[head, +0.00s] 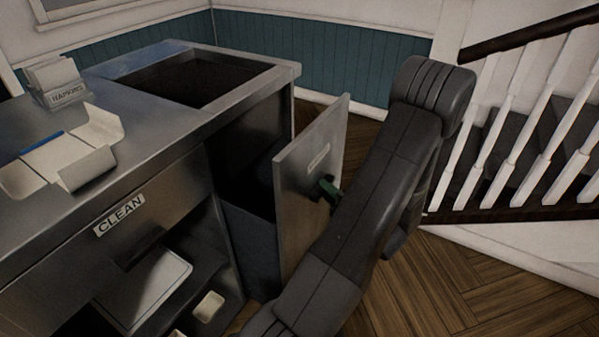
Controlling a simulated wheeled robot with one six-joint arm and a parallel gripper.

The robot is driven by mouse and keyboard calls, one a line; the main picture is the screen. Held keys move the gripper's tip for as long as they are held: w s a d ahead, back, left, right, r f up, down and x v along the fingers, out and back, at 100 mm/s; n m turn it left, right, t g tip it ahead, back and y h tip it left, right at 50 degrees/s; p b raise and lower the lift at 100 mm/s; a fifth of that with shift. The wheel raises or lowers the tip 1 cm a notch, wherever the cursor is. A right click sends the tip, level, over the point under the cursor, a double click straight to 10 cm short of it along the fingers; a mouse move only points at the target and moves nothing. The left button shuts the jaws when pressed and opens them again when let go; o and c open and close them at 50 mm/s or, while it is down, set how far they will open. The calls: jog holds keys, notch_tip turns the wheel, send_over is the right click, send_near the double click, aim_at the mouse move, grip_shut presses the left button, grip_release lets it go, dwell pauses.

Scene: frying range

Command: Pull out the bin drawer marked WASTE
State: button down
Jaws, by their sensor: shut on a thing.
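The bin drawer (295,215) stands partly out of the right end of the steel counter. Its tall front panel carries a small pale label, too small to read here. A dark blue-grey bin wall (250,252) shows behind the panel, below the dark opening. My gripper (327,188) is at the outer face of the panel, just below the label, shut on the drawer's handle. My arm hides most of the gripper and the right part of the panel, and the handle itself is hardly visible.
A drawer marked CLEAN (120,215) is left of the bin drawer, above open shelves holding a white tray (143,283). A napkin holder (60,82) and paper trays stand on the counter (165,150). Wooden floor (450,285) is clear toward the white stair railing (520,140) at right.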

jog(key=s+d+p, duration=0.5)
jog(key=s+d, duration=0.6)
jog(key=d, duration=0.4)
jog(key=shift+d, duration=0.1)
jog(key=c, duration=1.3)
grip_release()
jog(key=v, duration=1.3)
jog(key=shift+s+d+f+p, duration=0.1)
jog(key=shift+s+d+p, duration=0.15)
jog(key=shift+s+p, duration=0.1)
jog(key=shift+w, duration=0.1)
jog(key=x, duration=1.4)
jog(key=shift+a, duration=0.1)
